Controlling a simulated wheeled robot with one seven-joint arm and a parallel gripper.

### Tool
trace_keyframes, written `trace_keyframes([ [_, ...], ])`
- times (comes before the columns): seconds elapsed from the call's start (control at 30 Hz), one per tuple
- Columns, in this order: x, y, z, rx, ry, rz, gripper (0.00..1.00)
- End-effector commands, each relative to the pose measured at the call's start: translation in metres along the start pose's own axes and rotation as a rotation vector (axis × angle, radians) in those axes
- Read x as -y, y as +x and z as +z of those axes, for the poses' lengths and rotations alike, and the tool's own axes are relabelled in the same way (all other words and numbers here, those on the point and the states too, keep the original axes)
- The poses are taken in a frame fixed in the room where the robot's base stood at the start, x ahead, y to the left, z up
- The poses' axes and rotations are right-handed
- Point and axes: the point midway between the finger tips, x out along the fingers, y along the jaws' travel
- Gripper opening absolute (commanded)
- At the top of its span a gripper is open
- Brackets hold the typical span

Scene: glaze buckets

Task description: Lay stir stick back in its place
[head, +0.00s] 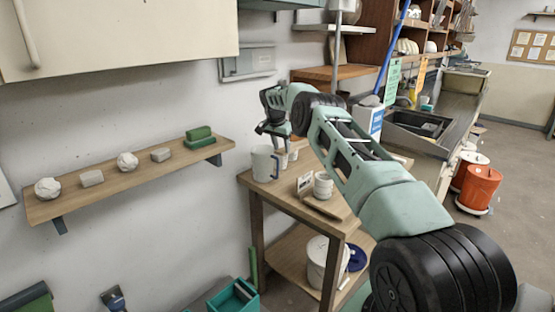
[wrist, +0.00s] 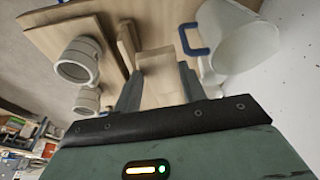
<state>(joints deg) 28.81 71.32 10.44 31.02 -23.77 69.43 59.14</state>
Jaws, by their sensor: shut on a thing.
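In the wrist view my gripper (wrist: 158,72) is shut on a pale wooden piece, the stir stick (wrist: 156,84), seen foreshortened between the two fingers. A narrow wooden piece (wrist: 127,42) shows just beyond the left finger; I cannot tell whether it joins the held stick. In the head view my gripper (head: 274,128) is above the back of the wooden table (head: 283,203), over a white pitcher (head: 262,164). The stick's place cannot be identified.
A wall shelf (head: 130,180) holds several blocks and lumps.

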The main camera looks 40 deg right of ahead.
Motion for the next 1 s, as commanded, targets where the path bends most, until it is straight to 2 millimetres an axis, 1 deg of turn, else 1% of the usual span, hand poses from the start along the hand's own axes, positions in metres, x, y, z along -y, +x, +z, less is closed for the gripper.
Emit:
trace_keyframes([
  [0.03,-0.001,0.009,0.002,0.003,0.001,0.003,0.09],
  [0.33,-0.001,0.041,0.011,0.001,0.0,0.001,0.09],
  [0.4,-0.001,0.052,0.014,0.002,0.0,0.003,0.09],
  [0.5,-0.001,0.059,0.016,0.0,0.001,0.001,0.09],
  [0.77,-0.001,0.069,0.019,0.001,0.0,0.001,0.09],
  [1.0,-0.001,0.087,0.024,0.001,0.0,0.001,0.09],
])
